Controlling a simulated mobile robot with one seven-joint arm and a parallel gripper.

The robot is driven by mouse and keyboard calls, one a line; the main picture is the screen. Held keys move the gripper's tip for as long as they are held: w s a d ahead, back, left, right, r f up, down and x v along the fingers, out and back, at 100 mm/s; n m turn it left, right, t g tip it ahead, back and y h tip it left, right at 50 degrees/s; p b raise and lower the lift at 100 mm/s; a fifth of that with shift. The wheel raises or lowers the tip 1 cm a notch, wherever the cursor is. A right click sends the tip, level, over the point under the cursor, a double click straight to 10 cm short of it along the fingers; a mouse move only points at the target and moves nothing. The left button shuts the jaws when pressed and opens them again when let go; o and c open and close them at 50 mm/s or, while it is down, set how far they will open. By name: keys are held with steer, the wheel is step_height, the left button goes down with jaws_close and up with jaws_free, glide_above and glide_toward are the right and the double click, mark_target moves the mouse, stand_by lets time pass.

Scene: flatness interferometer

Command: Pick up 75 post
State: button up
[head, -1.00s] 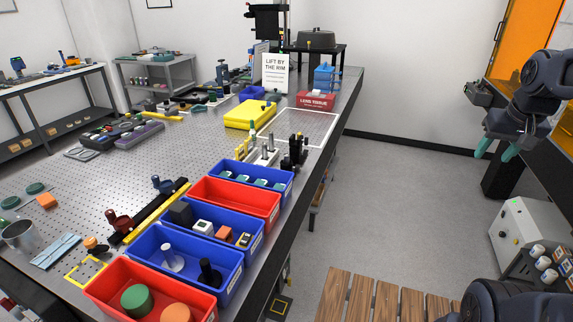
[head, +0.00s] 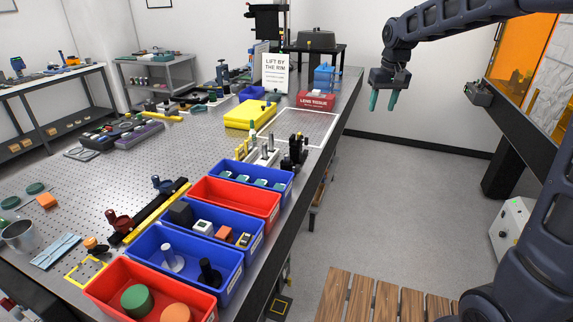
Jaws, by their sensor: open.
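Several upright silver posts stand in a pale post rack (head: 262,155) on the optical table, behind the row of bins. Black posts (head: 294,152) stand just right of it, at the table's right edge. A silver post on a round base (head: 172,258) and a black post (head: 209,272) stand in a blue bin nearer me. I cannot read any length marking, so I cannot tell which is the 75 post. My gripper (head: 383,101) is open and empty, with teal fingers pointing down. It hangs over the aisle, to the right of the table and well apart from the posts.
Red and blue bins (head: 233,202) line the table's right edge. A yellow tray (head: 250,115), a red tissue box (head: 316,100) and a "Lift by the rim" sign (head: 275,74) stand farther back. A wooden slatted platform (head: 375,298) lies on the floor. The aisle floor is otherwise clear.

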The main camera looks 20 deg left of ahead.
steer(key=w+a+f+n+g, duration=0.1)
steer(key=a+f, duration=0.2)
steer(key=a, duration=0.6)
steer(key=w+a+f+n, duration=0.1)
steer(key=a+f, duration=0.2)
steer(key=a, duration=0.5)
steer(key=n+h, duration=0.1)
steer(key=n, duration=0.1)
glide_above(286, 155)
step_height(286, 155, down, 8)
steer(key=shift+g, duration=0.3)
step_height(286, 155, down, 10)
steer(key=shift+d+f, duration=0.1)
steer(key=shift+c, duration=0.5)
jaws_close()
